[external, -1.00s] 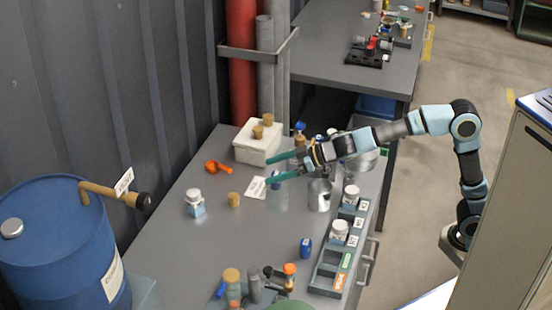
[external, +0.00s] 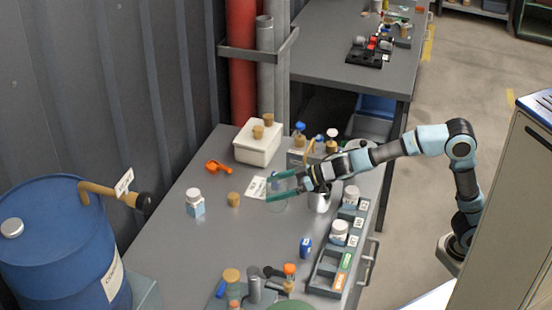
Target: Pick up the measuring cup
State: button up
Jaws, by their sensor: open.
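A small orange cup with a handle (external: 218,167), like a scoop, lies on the grey bench left of the white box. A clear, see-through vessel (external: 278,206) stands on the bench below and behind my fingers. I cannot tell for sure which of the two is the measuring cup. My gripper (external: 270,189) is open, its teal fingers pointing left. They overlap the upper part of the clear vessel in this view; whether the vessel is between them or touching is unclear. A shiny metal cup (external: 319,201) stands just right of my gripper, partly hidden by my wrist.
A white box (external: 257,150) with corks stands behind. A white-capped jar (external: 195,203) and a cork (external: 233,200) stand to the left. A grey rack (external: 328,270) with jars lines the right edge. A small blue bottle (external: 306,248) and several items stand in front. The left-front bench is clear.

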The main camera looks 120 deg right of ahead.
jog(key=shift+p+x, duration=0.3)
jog(key=shift+x, duration=1.25)
jog(key=shift+s+f, duration=0.1)
jog(key=shift+f, duration=0.1)
jog(key=c, duration=1.1)
jog(key=shift+r, duration=0.1)
